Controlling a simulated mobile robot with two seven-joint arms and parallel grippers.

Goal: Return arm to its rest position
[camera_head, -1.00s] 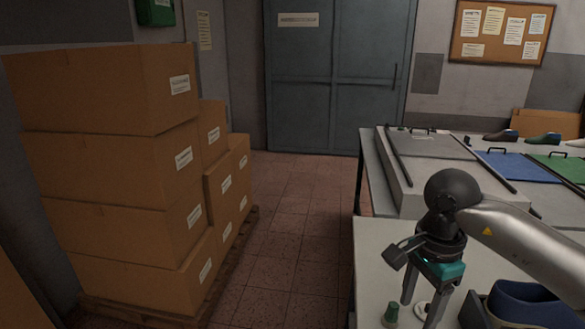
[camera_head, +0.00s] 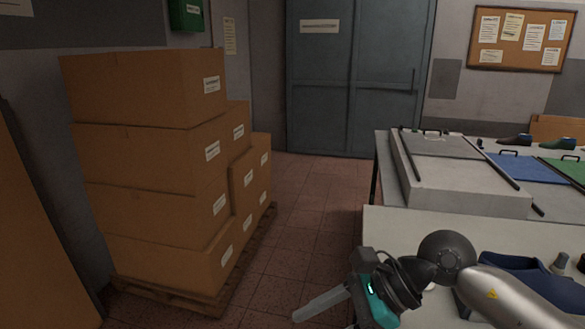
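My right arm (camera_head: 505,296) comes in from the lower right, over the near white table. Its gripper (camera_head: 322,304) points left and slightly down, past the table's left edge and over the floor. One pale finger shows clearly; the other finger is hidden or out of frame, so the opening between them cannot be judged. I see no object at the visible finger. My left gripper is not in view.
A blue shoe-shaped item (camera_head: 525,270) lies on the near table (camera_head: 400,228) by my arm. Behind it a table bears lidded trays (camera_head: 470,190). Stacked cardboard boxes (camera_head: 150,155) stand on a pallet (camera_head: 165,292) at left. The tiled floor (camera_head: 310,205) between is clear.

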